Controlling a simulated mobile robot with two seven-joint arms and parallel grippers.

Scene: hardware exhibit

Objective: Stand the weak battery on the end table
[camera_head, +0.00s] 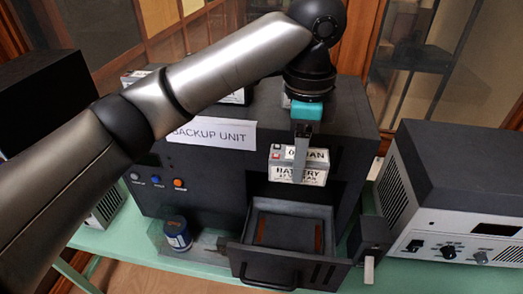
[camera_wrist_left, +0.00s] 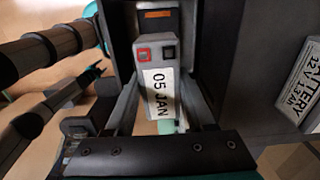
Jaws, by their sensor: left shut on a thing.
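My left gripper (camera_head: 301,155) is shut on a white and grey battery (camera_head: 298,174) and holds it upright above the open drawer of the backup unit. In the left wrist view the battery (camera_wrist_left: 160,95) shows a "05 JAN" label, with a red and a black terminal at its top end. Its front carries a "BATTERY" label. More battery-like boxes (camera_head: 235,97) sit on top of the unit, partly hidden by my arm. One more battery (camera_wrist_left: 302,82) shows at the right of the left wrist view. I cannot tell which table is the end table. My right gripper is not in view.
The dark backup unit (camera_head: 215,170) stands on a pale green table (camera_head: 425,278). Its drawer (camera_head: 290,272) is pulled out and looks empty. A grey device with knobs (camera_head: 455,215) stands at the right.

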